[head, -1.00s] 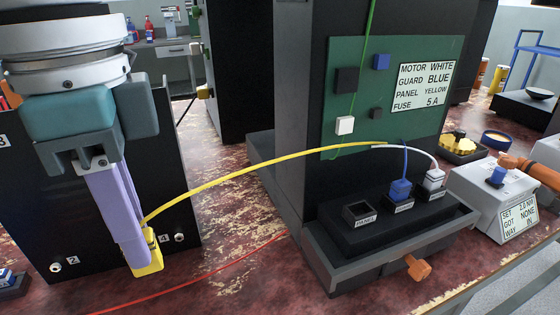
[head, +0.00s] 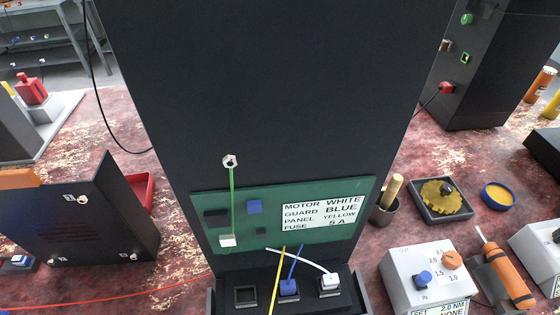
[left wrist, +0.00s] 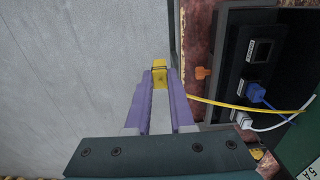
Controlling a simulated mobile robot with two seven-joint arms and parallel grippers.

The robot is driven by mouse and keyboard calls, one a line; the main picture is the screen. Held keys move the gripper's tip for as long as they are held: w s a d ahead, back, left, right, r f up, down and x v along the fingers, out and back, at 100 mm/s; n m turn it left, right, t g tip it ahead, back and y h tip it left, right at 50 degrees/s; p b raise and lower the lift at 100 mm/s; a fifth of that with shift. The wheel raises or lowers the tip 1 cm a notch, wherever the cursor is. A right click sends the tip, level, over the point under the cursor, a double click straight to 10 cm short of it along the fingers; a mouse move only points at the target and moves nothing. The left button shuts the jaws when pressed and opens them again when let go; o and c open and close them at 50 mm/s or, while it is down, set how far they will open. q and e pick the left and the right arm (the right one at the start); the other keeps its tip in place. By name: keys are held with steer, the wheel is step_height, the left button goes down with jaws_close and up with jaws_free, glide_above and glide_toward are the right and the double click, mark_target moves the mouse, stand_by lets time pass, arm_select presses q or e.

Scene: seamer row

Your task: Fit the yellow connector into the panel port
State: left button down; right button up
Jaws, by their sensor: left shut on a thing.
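My left gripper (left wrist: 160,88) has long purple fingers, shut on the yellow connector (left wrist: 160,72). In the left wrist view it is over grey floor, left of the port block and apart from it. The yellow cable (left wrist: 215,104) runs right from it; in the head view the cable (head: 277,283) drops out of the bottom edge. The panel port is a square black socket, empty, at the left of the block in the head view (head: 245,296) and near the top in the wrist view (left wrist: 262,51). My right gripper is not in view.
A blue plug (head: 289,287) and a white plug (head: 330,282) sit in the neighbouring ports, their cables arching up. A label card (head: 322,213) reads PANEL YELLOW. A grey control box (head: 425,277) stands right.

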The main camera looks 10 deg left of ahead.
arm_select(q)
steer(key=w+a+b, duration=0.1)
steer(key=w+b, duration=0.2)
steer(key=w, duration=0.2)
steer(key=w+a+b, duration=0.2)
steer(key=w+b, duration=0.1)
steer(key=w, duration=0.2)
steer(key=w+a+b, duration=0.1)
steer(key=w+b, duration=0.2)
steer(key=w, duration=0.2)
steer(key=shift+w+a+f, duration=0.15)
steer(key=shift+a+f, duration=0.2)
steer(key=shift+a, duration=0.05)
steer(key=shift+w+a+r+b, duration=0.1)
steer(key=shift+w+r+b, duration=0.1)
steer(key=shift+w+b, duration=0.25)
step_height(320, 180, down, 4)
steer(key=b, duration=0.4)
steer(key=shift+r, duration=0.4)
steer(key=c, duration=1.2)
jaws_free()
steer(key=shift+f, duration=0.15)
steer(key=shift+c, duration=0.2)
steer(key=o, duration=0.5)
steer(key=shift+c, duration=0.2)
